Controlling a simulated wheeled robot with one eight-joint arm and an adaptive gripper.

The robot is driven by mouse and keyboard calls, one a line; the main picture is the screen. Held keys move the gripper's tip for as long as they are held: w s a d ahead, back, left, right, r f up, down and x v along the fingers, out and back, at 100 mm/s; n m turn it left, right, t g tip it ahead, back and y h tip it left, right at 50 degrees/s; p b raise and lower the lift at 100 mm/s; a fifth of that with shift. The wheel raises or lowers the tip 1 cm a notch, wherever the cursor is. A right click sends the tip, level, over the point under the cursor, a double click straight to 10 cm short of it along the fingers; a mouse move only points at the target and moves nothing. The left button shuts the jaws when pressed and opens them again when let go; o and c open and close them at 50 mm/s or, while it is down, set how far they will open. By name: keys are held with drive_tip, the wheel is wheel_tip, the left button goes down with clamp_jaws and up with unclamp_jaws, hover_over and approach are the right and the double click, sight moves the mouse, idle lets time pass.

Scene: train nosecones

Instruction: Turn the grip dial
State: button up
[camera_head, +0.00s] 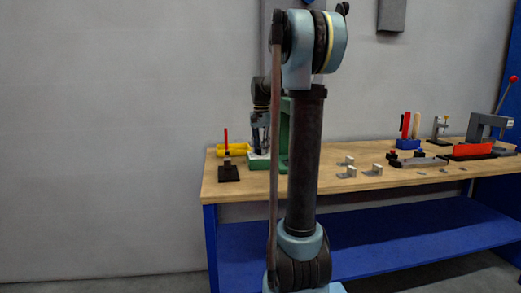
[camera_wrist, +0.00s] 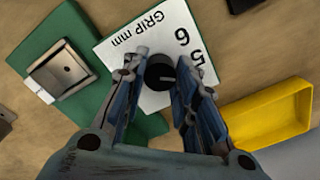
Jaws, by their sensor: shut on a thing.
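The grip dial (camera_wrist: 159,72) is a black round knob on a white plate (camera_wrist: 112,42) printed "GRIP mm" with the digits 6 and 5. My gripper (camera_wrist: 160,85) has its two fingers on either side of the knob and is shut on it. The plate lies on a green base (camera_wrist: 45,45), which carries a metal block (camera_wrist: 62,70). In the head view, my gripper (camera_head: 260,140) is at the green stand (camera_head: 284,130) on the workbench; the dial is hidden there.
A yellow tray (camera_wrist: 268,115) lies right of the dial. In the head view, a black block with a red upright (camera_head: 228,172) stands at the bench's left end. Metal brackets (camera_head: 373,169), a blue holder (camera_head: 408,143) and clamps are to the right.

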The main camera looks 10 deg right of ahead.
sight(260, 149)
drive_tip(key=n, duration=0.6)
drive_tip(key=shift+w, duration=0.2)
drive_tip(key=n, duration=0.6)
drive_tip(key=shift+n, duration=0.4)
drive_tip(key=o, duration=1.1)
drive_tip(key=shift+s, duration=0.1)
drive_tip(key=shift+r, duration=0.25)
wheel_tip(260, 149, up, 12)
drive_tip(key=shift+a+f, duration=0.1)
drive_tip(key=shift+f, duration=0.15)
